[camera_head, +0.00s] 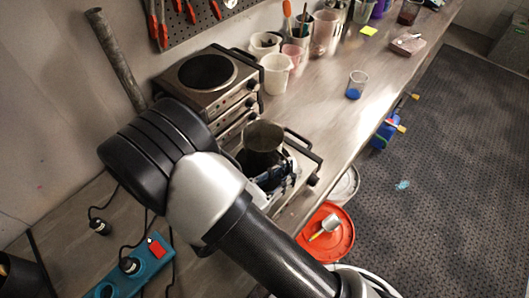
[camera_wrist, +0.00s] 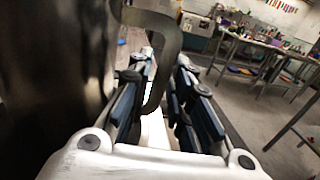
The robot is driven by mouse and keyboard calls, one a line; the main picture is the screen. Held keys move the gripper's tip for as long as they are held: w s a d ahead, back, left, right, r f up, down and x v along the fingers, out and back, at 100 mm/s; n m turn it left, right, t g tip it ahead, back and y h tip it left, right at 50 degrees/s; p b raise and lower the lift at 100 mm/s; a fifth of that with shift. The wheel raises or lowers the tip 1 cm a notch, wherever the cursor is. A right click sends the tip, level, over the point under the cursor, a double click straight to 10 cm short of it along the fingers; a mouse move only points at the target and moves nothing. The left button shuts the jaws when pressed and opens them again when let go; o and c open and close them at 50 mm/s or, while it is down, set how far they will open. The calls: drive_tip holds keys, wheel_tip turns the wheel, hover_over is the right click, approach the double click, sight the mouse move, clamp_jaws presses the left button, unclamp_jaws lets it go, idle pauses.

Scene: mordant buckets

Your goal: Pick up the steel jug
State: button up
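The steel jug (camera_head: 263,136) stands upright on the bench side, just beyond my gripper in the head view. Its lower part is hidden by my gripper and arm. In the wrist view, its dark, shiny wall (camera_wrist: 55,75) fills the left side, very close. Its curved metal handle (camera_wrist: 168,50) comes down between my two fingers. My gripper (camera_head: 274,174) is at the handle side of the jug. In the wrist view, my gripper (camera_wrist: 160,92) is open, with a finger on each side of the handle and a bright gap beside it. Contact with the handle cannot be told.
A steel hotplate unit (camera_head: 208,78) stands behind the jug. A dark bar handle (camera_head: 304,146) sticks out right of the jug. White cups (camera_head: 276,75) and a beaker with blue liquid (camera_head: 356,85) stand further along. An orange bucket lid (camera_head: 328,232) lies below the bench edge.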

clamp_jaws()
idle(0.7)
